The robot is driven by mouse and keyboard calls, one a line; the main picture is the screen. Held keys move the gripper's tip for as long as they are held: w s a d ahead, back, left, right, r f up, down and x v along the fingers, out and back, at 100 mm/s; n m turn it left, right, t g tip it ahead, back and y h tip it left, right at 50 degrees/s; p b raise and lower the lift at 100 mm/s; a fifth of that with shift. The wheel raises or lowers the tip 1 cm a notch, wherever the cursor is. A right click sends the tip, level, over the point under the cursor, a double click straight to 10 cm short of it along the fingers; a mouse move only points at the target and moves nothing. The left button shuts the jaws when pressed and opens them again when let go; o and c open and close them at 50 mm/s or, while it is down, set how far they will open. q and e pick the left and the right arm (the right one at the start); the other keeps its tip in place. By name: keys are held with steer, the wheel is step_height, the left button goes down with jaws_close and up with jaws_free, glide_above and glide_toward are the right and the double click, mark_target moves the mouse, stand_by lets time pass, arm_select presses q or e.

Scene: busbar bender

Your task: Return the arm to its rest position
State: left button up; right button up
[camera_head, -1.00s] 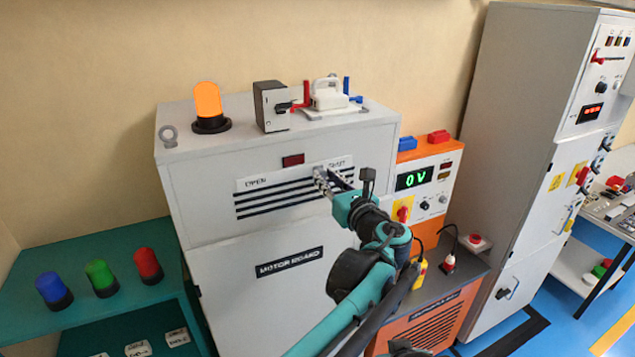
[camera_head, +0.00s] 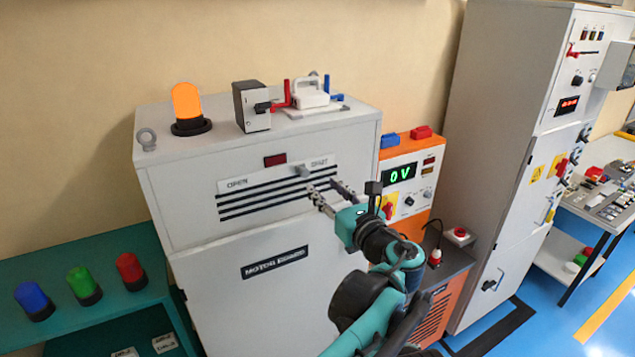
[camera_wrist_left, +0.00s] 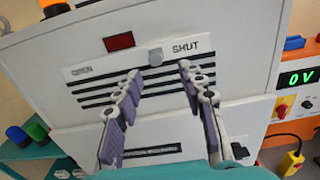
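My left gripper (camera_head: 331,194) is open and empty in front of the grey motor board cabinet (camera_head: 255,300). Its two fingers stand apart in the left wrist view (camera_wrist_left: 160,75), with purple-grey pads. The small grey knob (camera_head: 303,171) on the OPEN/SHUT strip is beyond the fingertips, nearer the SHUT label. It also shows in the left wrist view (camera_wrist_left: 155,57), between the finger directions, with no finger touching it. My left arm rises from the bottom of the head view. My right gripper is not in view.
An orange lamp (camera_head: 187,103) and a white-handled device (camera_head: 311,95) stand on the cabinet top. An orange power unit (camera_head: 405,150) reading 0 V is at its right, near my arm. A tall grey cabinet (camera_head: 500,130) stands farther right. Blue, green and red lamps sit on the teal table (camera_head: 90,250).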

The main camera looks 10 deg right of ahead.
arm_select(q)
steer(key=shift+s, duration=0.35)
steer(key=shift+f, duration=0.1)
steer(key=s+a+f+n+g+b, duration=0.4)
steer(key=a+f+n+b, duration=0.4)
steer(key=a+f, duration=0.55)
steer(key=s+a+f+n+g+b, duration=0.4)
steer(key=a+f+n+b, duration=0.35)
steer(key=a+f, duration=0.6)
steer(key=s+a+f+n+h+b, duration=0.1)
steer(key=s+f+n+h+b, duration=0.1)
steer(key=s+f+n+b, duration=0.3)
steer(key=s+a+f+n+g+h+b, duration=0.1)
steer(key=s+f+n+b, duration=0.4)
steer(key=f, duration=0.8)
steer(key=s+a+f+n+g+h+b, duration=0.1)
steer(key=s+f+n+b, duration=0.4)
steer(key=f, duration=0.5)
steer(key=shift+a+n+h, duration=0.25)
steer(key=shift+n+h, duration=0.55)
steer(key=shift+n, duration=0.15)
steer(key=shift+f, duration=0.1)
